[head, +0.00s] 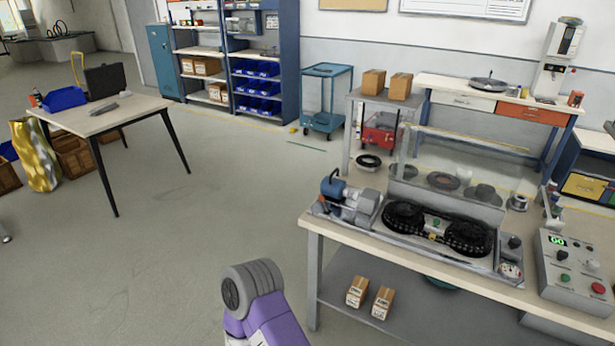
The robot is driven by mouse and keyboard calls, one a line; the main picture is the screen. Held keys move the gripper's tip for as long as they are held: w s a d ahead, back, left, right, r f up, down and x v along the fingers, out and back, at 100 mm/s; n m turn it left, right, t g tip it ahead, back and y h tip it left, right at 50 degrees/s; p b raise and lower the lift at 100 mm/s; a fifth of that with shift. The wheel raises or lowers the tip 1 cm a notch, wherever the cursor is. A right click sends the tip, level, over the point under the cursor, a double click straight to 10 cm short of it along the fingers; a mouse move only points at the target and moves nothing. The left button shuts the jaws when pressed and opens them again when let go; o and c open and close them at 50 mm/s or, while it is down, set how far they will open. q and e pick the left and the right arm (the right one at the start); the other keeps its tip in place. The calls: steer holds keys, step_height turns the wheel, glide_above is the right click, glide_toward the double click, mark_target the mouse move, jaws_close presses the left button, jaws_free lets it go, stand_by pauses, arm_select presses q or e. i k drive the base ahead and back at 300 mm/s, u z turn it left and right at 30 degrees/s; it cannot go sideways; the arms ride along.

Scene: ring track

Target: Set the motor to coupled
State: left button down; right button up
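A blue and grey motor (336,190) stands at the left end of a flat machine (383,239) on the workbench. A small green part shows on the motor's side. A grey block (366,207) sits just right of it. I cannot tell from this view whether the motor is coupled. The machine carries two round black wheels, left (404,218) and right (469,237), with a dark track around them. A clear cover (450,150) stands raised behind. Neither of my grippers is in view; only a purple and grey link of my arm shows at the bottom.
A grey control box (577,272) with a lit green display, knobs and a red button stands at the workbench's (350,236) right end. Another table (128,107) stands far left. The floor between is clear.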

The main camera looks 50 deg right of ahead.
mark_target(333, 190)
steer(key=z, duration=0.85)
steer(key=i, duration=1.2)
steer(key=z, duration=1.3)
